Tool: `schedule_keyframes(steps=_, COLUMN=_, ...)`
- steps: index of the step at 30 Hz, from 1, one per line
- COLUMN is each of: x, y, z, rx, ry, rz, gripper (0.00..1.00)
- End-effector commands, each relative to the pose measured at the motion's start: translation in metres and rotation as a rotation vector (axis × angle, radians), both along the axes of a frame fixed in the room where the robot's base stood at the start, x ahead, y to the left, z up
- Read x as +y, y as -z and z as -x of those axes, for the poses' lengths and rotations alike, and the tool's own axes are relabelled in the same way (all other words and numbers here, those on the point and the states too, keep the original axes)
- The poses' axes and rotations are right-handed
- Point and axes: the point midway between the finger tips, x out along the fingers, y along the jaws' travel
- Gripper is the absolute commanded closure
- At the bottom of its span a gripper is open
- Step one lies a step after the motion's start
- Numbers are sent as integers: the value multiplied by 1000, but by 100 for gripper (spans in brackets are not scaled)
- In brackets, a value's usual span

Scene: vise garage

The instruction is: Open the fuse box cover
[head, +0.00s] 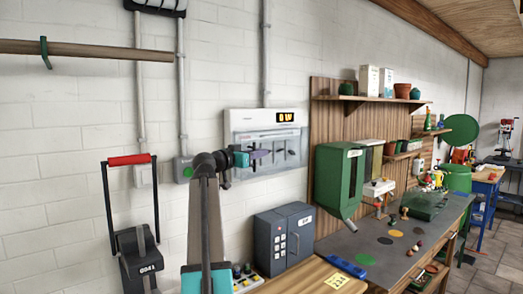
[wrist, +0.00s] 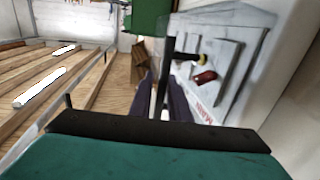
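The fuse box (head: 240,118) is a white and grey box on the wall, with a yellow-on-black label at its upper right. Its grey front with dark switches (head: 291,154) shows below. In the wrist view its panel (wrist: 222,65) fills the right side, with red lettering. A thin clear sheet, apparently the cover (wrist: 154,85), shows nearly edge-on beside a dark upright bar (wrist: 166,75). My gripper (head: 259,155) is in front of the box's lower middle. Its purple fingers (wrist: 178,102) are close to the bar; whether they grip it is unclear.
A dark grey keypad box (head: 284,236) stands below the fuse box. A green cabinet (head: 336,178) hangs to the right on the wooden panel. A red-handled lever device (head: 132,160) stands to the left. The workbench (head: 400,255) holds small objects.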

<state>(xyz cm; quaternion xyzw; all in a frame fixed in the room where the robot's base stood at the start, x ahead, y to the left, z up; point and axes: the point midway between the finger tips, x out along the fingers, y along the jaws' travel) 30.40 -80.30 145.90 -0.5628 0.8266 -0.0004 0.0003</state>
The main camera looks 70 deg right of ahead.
Motion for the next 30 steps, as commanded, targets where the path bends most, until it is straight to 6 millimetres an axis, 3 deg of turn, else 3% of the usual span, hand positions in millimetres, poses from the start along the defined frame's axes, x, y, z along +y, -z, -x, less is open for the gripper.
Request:
schedule_keyframes(steps=6, x=-16, y=0, z=6, rx=1, ry=1, rz=-1, gripper=84)
schedule_keyframes(steps=17, x=-18, y=0, z=7, rx=1, ry=-1, rz=0, gripper=84)
schedule_keyframes(steps=20, x=-18, y=0, z=7, rx=1, ry=-1, rz=0, gripper=99)
schedule_keyframes(steps=30, x=-19, y=0, z=7, rx=1, ry=-2, rz=1, gripper=100)
